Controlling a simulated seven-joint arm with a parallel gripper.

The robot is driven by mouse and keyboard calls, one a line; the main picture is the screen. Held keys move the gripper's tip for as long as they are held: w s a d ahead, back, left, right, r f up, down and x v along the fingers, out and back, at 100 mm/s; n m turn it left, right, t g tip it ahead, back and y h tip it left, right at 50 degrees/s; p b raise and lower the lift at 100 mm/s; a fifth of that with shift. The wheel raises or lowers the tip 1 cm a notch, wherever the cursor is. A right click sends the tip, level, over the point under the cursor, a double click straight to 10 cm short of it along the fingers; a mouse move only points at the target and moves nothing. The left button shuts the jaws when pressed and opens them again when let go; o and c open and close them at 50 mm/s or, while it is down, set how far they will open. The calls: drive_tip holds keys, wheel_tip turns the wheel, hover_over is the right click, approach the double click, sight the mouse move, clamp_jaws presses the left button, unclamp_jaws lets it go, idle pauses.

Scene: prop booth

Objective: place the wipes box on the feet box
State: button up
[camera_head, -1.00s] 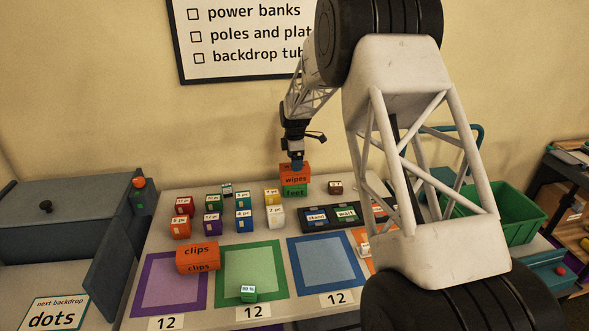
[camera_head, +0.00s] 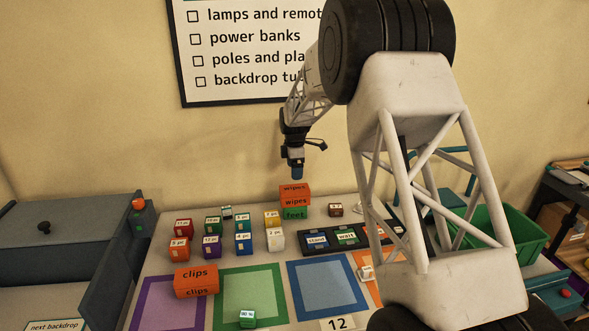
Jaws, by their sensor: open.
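The orange wipes box (camera_head: 295,198) rests on top of the green feet box (camera_head: 295,213), towards the back of the table. The two look roughly aligned, with the feet box's lower front showing. My gripper (camera_head: 297,176) is open and empty, just above the wipes box, with a small visible gap between them. The fingertips are small and dark in this view.
The orange clips box (camera_head: 196,281) stands at the front left, on the purple and green mats' edges. Several small labelled cubes stand left of the stack. A black tray (camera_head: 331,243) with stand and wait cards lies in front. The blue mat (camera_head: 325,282) is clear.

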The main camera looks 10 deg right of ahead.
drive_tip(key=shift+s+r, duration=0.4)
drive_tip(key=shift+r, duration=0.05)
drive_tip(key=s+r+m+t, duration=0.1)
drive_tip(key=s+r+m, duration=0.45)
drive_tip(key=s, duration=0.85)
drive_tip(key=s+r+m, duration=0.3)
drive_tip(key=s+r, duration=0.6)
drive_tip(key=s, duration=0.5)
drive_tip(key=s+d+f+m+t, duration=0.1)
drive_tip(key=s+m, duration=0.8)
drive_tip(key=s, duration=2.3)
wheel_tip(320, 180, down, 2)
drive_tip(key=shift+m+t, duration=0.3)
drive_tip(key=shift+m, duration=0.05)
